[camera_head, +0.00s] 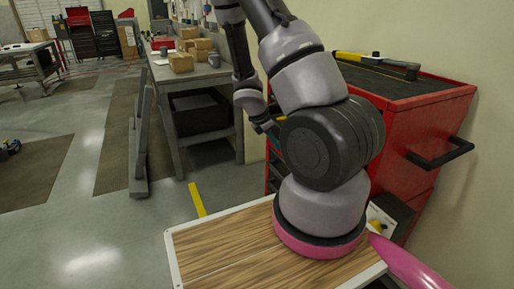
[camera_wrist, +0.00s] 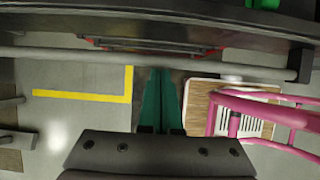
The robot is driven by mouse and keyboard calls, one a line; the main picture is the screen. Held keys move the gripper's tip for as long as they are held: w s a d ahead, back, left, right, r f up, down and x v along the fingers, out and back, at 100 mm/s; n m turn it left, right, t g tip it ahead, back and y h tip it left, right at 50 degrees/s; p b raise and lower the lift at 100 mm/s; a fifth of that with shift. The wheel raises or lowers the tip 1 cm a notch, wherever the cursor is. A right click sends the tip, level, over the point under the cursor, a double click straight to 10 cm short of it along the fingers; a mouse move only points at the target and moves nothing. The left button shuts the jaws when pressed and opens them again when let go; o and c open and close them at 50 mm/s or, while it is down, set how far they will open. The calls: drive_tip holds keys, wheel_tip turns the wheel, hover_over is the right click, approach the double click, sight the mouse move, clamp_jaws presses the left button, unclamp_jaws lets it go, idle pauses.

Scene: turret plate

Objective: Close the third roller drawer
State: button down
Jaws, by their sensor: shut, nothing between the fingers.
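The red roller cabinet (camera_head: 425,125) stands at the right in the head view, partly hidden by my arm. Its drawer fronts face left and are mostly hidden, so I cannot tell there which drawer is the third or how far it is out. In the wrist view a dark drawer edge (camera_wrist: 60,30) spans the top, with a long grey handle bar (camera_wrist: 60,54) along it. My gripper (camera_wrist: 161,72) is shut and empty, its green fingers pointing at the bar; I cannot tell whether they touch it. In the head view my gripper (camera_head: 274,124) is beside the cabinet's drawer side.
A black side handle (camera_head: 440,157) sticks out from the cabinet. A yellow and black tool (camera_head: 375,62) lies on its dark top. A grey workbench (camera_head: 190,75) with cardboard boxes (camera_head: 181,62) stands behind at the left. The floor (camera_head: 75,215) at the left is open.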

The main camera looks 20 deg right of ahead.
drive_tip(key=shift+d, duration=2.75)
